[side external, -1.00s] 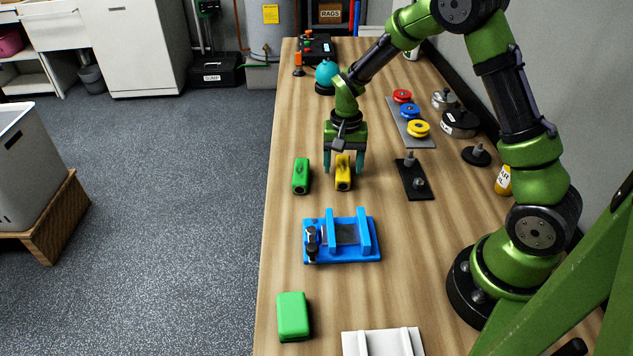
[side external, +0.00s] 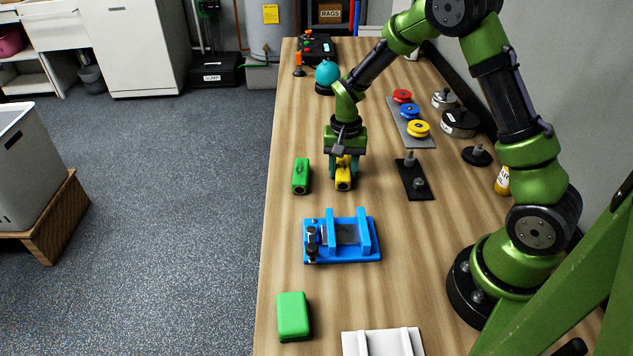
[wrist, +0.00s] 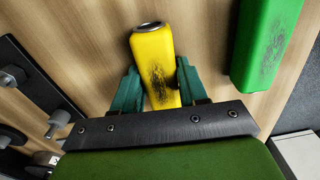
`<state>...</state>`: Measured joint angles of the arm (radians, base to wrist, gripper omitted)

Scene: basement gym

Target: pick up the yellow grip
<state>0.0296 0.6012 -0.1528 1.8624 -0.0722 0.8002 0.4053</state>
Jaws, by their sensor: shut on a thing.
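The yellow grip (side external: 343,177) lies on the wooden bench, and it also shows in the wrist view (wrist: 155,60) with dark scuffs on its top and a round opening at one end. My gripper (side external: 343,176) is down over it with its teal fingers closed on both sides. In the wrist view the fingers (wrist: 157,84) flank the yellow grip, and its far part is hidden behind the gripper's dark plate. The grip appears to rest on the bench.
A green grip (side external: 301,176) lies close to the left. A blue fixture (side external: 372,252) and a green block (side external: 293,316) are nearer the camera. A black plate with posts (side external: 414,182) and a tray of coloured discs (side external: 393,112) are to the right. Bare bench lies between.

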